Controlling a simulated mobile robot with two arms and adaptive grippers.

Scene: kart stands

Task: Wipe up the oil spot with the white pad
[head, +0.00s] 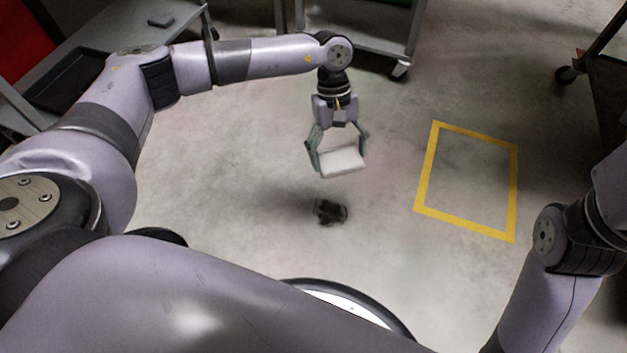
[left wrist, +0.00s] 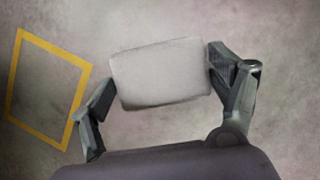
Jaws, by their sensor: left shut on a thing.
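The white pad (head: 341,163) is held between the fingers of my left gripper (head: 338,152), above the floor. In the left wrist view the pad (left wrist: 160,74) fills the space between the two fingers of my left gripper (left wrist: 160,88), and the gripper is shut on it. The dark oil spot (head: 330,211) lies on the grey floor, lower in the head view than the pad and apart from it. The spot does not show in the left wrist view. Of my right arm only links show at the right edge; its gripper is out of view.
A yellow taped rectangle (head: 427,170) is on the floor to the right, empty inside; it also shows in the left wrist view (left wrist: 81,92). A grey bench (head: 93,45) with a black tray (head: 68,82) stands at upper left. A wheeled cart (head: 366,42) stands at the back.

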